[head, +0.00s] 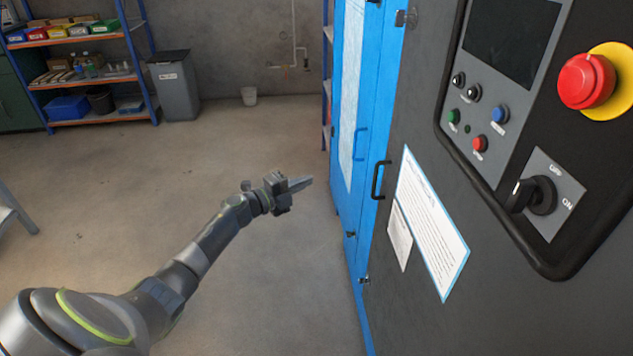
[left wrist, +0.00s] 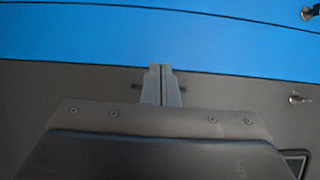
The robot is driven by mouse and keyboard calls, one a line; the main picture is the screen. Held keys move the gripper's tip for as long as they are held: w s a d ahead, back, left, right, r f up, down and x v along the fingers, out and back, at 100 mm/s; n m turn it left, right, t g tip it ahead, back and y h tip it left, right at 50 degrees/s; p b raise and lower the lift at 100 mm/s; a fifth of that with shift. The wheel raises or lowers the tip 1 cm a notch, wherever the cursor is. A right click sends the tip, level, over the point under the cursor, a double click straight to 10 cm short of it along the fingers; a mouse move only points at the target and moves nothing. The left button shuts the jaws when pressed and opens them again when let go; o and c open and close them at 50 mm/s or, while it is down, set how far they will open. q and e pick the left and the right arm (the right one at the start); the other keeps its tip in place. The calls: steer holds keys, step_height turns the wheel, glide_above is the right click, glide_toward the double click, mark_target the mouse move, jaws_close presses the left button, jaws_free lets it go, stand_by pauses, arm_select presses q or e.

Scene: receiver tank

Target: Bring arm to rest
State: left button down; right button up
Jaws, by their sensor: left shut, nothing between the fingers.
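My left arm comes in from the lower left of the head view and reaches up and to the right. Its gripper (head: 302,184) is shut and empty, in the open air to the left of the blue cabinet door. In the left wrist view the shut fingers (left wrist: 161,85) point toward a dark grey surface and a blue band. I cannot tell how far the fingertips are from them. My right gripper is not in view.
A dark grey panel (head: 412,117) with a red emergency button (head: 585,81), a rotary switch (head: 541,194) and a black handle (head: 379,180) fills the right. A blue-framed door (head: 377,95) stands beside it. Shelving (head: 84,41) and a grey bin (head: 174,86) stand behind. The floor between is clear.

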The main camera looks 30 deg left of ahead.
arm_select(q)
steer(key=s+a+f+n+g+y+p, duration=0.25)
steer(key=s+f+n+y, duration=0.25)
steer(key=s+f+n, duration=0.55)
steer(key=s+a+f+n+g+y+p, duration=0.1)
steer(key=s+f+n+g+y+p, duration=0.3)
steer(key=s+f, duration=1.05)
steer(key=s+d+f+n+g, duration=0.3)
steer(key=s+d+f, duration=0.1)
steer(key=s, duration=0.7)
steer(key=s+d+f+n+g+p, duration=0.1)
steer(key=s+d+f+n+g, duration=0.1)
steer(key=s+f, duration=0.5)
steer(key=s+d+f+n+g+p, duration=0.1)
steer(key=s+d+f+n+g, duration=0.2)
steer(key=s, duration=1.2)
steer(key=d+f+n, duration=0.1)
steer(key=d+f, duration=0.2)
steer(key=shift+s+g, duration=0.2)
steer(key=shift+g, duration=0.15)
